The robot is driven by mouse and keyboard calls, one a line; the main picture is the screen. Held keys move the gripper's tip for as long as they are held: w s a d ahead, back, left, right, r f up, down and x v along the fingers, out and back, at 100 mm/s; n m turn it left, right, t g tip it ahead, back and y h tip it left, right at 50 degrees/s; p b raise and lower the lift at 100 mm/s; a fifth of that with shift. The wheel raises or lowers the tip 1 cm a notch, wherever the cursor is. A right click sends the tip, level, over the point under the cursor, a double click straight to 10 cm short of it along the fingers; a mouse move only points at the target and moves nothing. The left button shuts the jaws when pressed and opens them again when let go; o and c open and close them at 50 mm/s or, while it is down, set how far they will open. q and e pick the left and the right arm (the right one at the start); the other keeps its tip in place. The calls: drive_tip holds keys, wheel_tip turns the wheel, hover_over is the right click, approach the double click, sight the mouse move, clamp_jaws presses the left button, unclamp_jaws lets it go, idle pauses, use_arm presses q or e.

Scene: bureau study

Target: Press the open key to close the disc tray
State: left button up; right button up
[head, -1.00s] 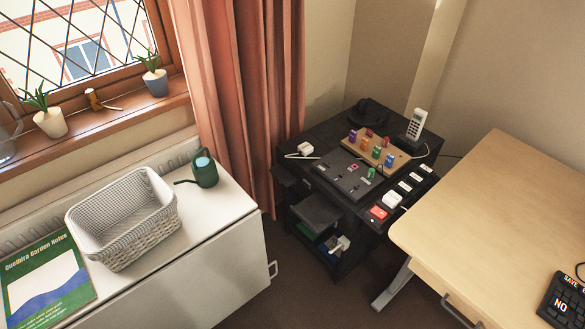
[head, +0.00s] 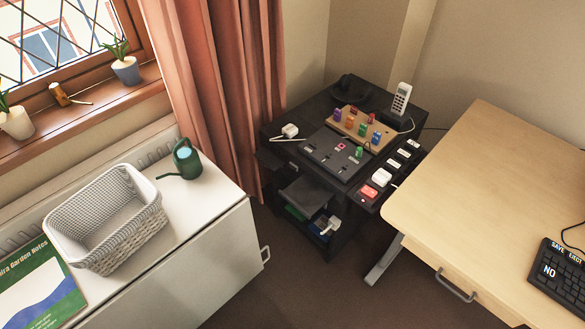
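A black stand (head: 310,112) is in the corner between the curtain and the wooden desk. A row of keys lies along its right edge: a red key (head: 369,192) nearest, a white key (head: 381,177) behind it, then several small pale-labelled ones (head: 394,165). Their lettering is too small to read, so I cannot tell which is the open key. A dark flat panel (head: 303,196) juts from the stand's front below the top; I cannot tell whether it is the disc tray. Neither of my grippers is in view.
The wooden desk (head: 480,185) has a black keypad (head: 562,275) on it. A white cabinet (head: 205,205) at left bears a wicker basket (head: 130,245) and a green watering can (head: 187,160). A cordless phone (head: 401,98) and a pegboard (head: 345,129) are on the stand. Dark floor lies between.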

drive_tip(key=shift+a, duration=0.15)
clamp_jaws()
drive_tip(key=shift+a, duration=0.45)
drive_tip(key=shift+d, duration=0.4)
